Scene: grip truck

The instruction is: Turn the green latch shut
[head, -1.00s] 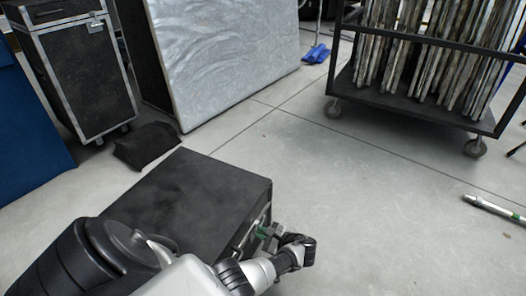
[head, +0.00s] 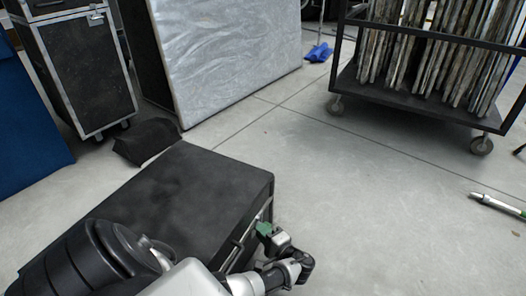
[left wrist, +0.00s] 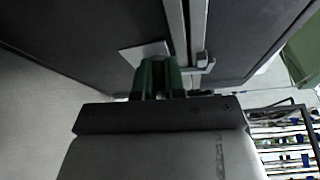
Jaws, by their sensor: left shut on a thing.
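A black case (head: 178,200) stands on the floor in front of me, its right side facing my left arm. The green latch (head: 263,229) sits on that side, near the upper front edge. My left gripper (head: 269,234) reaches the latch from the right and is shut on it. In the left wrist view the green piece (left wrist: 155,76) lies against a pale metal plate (left wrist: 146,52) on the dark case wall (left wrist: 75,30), beside a metal rail. The gripper's dark body hides its lower part. My right gripper is not in view.
A rack cart (head: 420,105) on casters stands at the back right. A silver-faced block (head: 215,50) and a trunk (head: 80,70) stand behind the case. A black cloth (head: 147,140) lies on the floor. A white and green rod (head: 497,204) lies at right. Floor between is clear.

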